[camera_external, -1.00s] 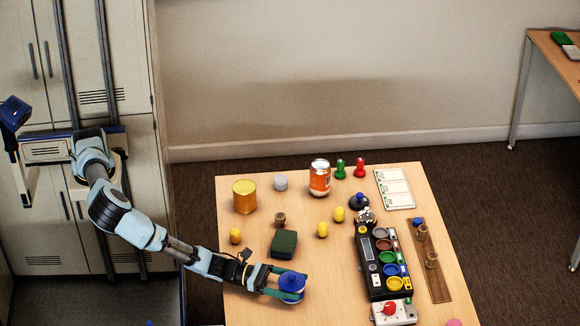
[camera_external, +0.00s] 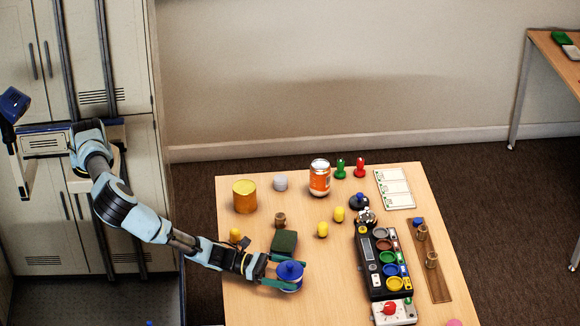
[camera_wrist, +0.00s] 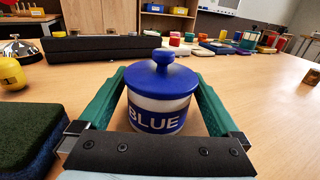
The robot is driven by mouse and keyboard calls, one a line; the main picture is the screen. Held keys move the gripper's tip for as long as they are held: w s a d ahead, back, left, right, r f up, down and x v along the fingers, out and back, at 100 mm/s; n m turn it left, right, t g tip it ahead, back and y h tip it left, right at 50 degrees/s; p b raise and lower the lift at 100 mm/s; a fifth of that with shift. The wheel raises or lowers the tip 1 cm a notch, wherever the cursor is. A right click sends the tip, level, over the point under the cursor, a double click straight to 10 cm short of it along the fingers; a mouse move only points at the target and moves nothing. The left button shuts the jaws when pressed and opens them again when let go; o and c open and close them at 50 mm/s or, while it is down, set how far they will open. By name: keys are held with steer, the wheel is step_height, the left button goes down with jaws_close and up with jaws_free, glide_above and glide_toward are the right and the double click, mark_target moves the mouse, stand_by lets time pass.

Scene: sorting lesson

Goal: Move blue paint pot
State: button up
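The blue paint pot (camera_external: 290,269) has a blue lid with a round knob, a white body and a blue band reading BLUE. It stands upright between the two green fingers of my gripper (camera_external: 288,275), near the table's left front. In the wrist view the pot (camera_wrist: 158,118) sits centred between the fingers of my gripper (camera_wrist: 161,100), one on each side. My gripper appears shut on the pot's body; the lid's rim hides part of the contact. I cannot tell how far its base is from the table.
A dark green block (camera_external: 284,242) lies just behind my gripper. Yellow weights (camera_external: 322,230) and a brass one (camera_external: 280,219) stand behind. A black console with coloured wells (camera_external: 364,262) is to the right. The wooden table (camera_external: 328,290) is bare between pot and console.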

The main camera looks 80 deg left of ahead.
steer(key=shift+s, duration=0.1)
steer(key=b+v, duration=0.1)
steer(key=v, duration=0.9)
steer(key=shift+s+a, duration=0.15)
steer(key=shift+s, duration=0.15)
